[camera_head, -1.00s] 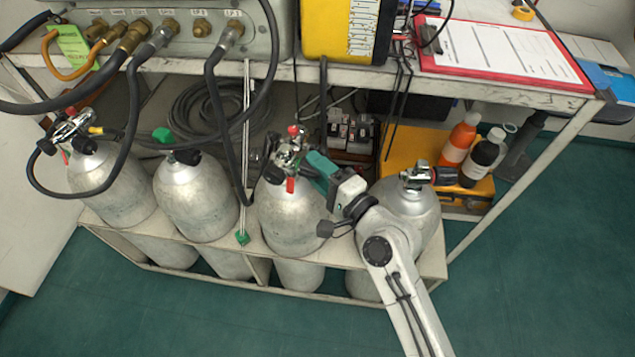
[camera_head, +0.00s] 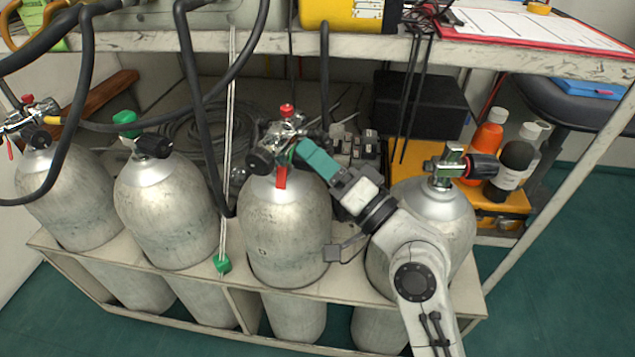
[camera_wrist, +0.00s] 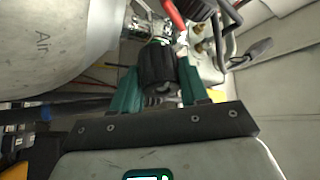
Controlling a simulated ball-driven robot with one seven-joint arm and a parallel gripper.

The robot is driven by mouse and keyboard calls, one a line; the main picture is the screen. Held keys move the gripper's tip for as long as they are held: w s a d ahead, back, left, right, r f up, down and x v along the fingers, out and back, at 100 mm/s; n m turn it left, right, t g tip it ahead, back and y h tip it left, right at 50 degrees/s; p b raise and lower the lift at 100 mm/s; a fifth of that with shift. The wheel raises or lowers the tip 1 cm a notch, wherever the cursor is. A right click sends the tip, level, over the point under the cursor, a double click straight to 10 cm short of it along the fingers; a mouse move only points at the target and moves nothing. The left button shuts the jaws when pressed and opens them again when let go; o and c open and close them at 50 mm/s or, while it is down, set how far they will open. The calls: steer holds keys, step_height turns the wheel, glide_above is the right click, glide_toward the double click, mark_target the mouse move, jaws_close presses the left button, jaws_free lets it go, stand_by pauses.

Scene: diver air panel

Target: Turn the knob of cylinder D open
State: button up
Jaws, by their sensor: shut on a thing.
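Several grey cylinders stand in a rack. No letter can be read in the head view, so I cannot tell which is D. My gripper (camera_head: 301,149) reaches in from the right to the valve (camera_head: 284,128) of the third cylinder from the left (camera_head: 286,225). In the wrist view, a ribbed black knob (camera_wrist: 157,65) sits between the green fingers of my gripper (camera_wrist: 156,88), which are closed on its sides. A cylinder marked "Air" (camera_wrist: 60,45) is at the left there. In the head view, the gripper hides the held knob at least in part.
The rightmost cylinder (camera_head: 429,205) stands close beside my arm, its valve (camera_head: 450,163) free. Two other cylinders (camera_head: 66,195) (camera_head: 168,205) are at the left. Dark hoses (camera_head: 190,90) hang before the rack. Bottles (camera_head: 487,140) stand on a yellow case at the right.

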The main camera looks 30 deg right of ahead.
steer(key=shift+f+n+y+b, duration=0.35)
steer(key=shift+n+b, duration=0.55)
steer(key=shift+b, duration=0.5)
steer(key=shift+r+n+y, duration=0.2)
steer(key=shift+n+y, duration=0.05)
steer(key=shift+n, duration=0.05)
steer(key=o, duration=1)
steer(key=shift+r, duration=0.1)
steer(key=shift+o, duration=0.2)
steer(key=r+p+v, duration=0.2)
steer(key=v, duration=0.6)
steer(key=s+r+p+v, duration=0.1)
steer(key=p+v, duration=0.2)
steer(key=v, duration=0.5)
steer(key=shift+s+d+r, duration=0.2)
steer(key=shift+d+r, duration=0.1)
steer(key=shift+r, duration=0.05)
